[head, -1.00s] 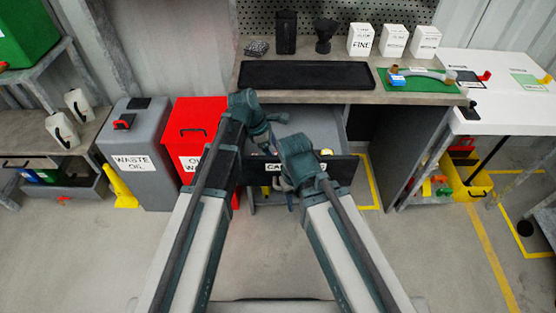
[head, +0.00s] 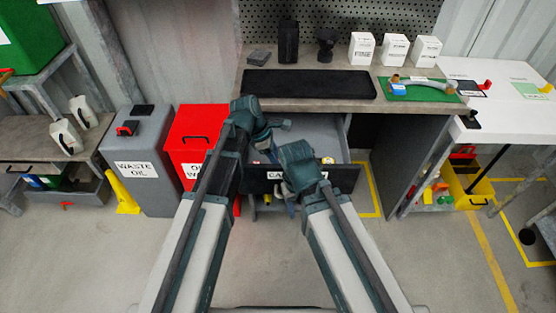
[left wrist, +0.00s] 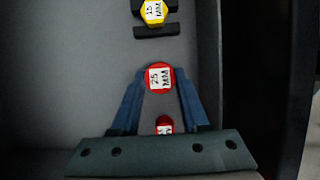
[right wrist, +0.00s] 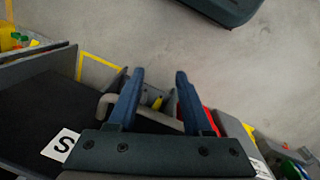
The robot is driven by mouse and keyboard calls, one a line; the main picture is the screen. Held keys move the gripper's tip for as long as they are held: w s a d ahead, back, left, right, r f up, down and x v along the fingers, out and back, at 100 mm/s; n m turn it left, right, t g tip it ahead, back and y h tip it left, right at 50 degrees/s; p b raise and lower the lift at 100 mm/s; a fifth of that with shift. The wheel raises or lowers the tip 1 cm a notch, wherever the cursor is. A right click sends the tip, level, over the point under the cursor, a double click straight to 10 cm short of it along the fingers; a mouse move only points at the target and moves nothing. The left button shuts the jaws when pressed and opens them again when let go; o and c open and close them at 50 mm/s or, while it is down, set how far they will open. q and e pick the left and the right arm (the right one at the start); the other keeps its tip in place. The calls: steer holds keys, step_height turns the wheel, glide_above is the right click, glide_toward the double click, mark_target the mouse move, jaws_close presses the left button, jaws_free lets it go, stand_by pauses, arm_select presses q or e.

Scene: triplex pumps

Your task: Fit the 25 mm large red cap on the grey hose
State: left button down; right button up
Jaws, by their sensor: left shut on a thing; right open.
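The large red cap marked 25 MM (left wrist: 159,78) is between the fingertips of my left gripper (left wrist: 160,92), which is shut on it inside the open drawer. My left gripper also shows in the head view (head: 265,142), over the drawer. The grey hose (head: 427,84) lies on a green mat on the workbench, right of the drawer, with a brass-coloured fitting and a blue label at its left end. My right gripper (right wrist: 160,76) is open and empty, near the drawer front, low in the head view.
In the drawer, a smaller red cap (left wrist: 164,124) and a yellow cap (left wrist: 153,12) show. The drawer front (head: 345,178) stands out below the bench. A black mat (head: 308,84) and white boxes (head: 394,49) are on the bench. Bins stand at left.

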step_height(320, 180, up, 9)
steer(key=p, duration=0.8)
steer(key=shift+r+p, duration=0.15)
steer(key=shift+p, duration=0.2)
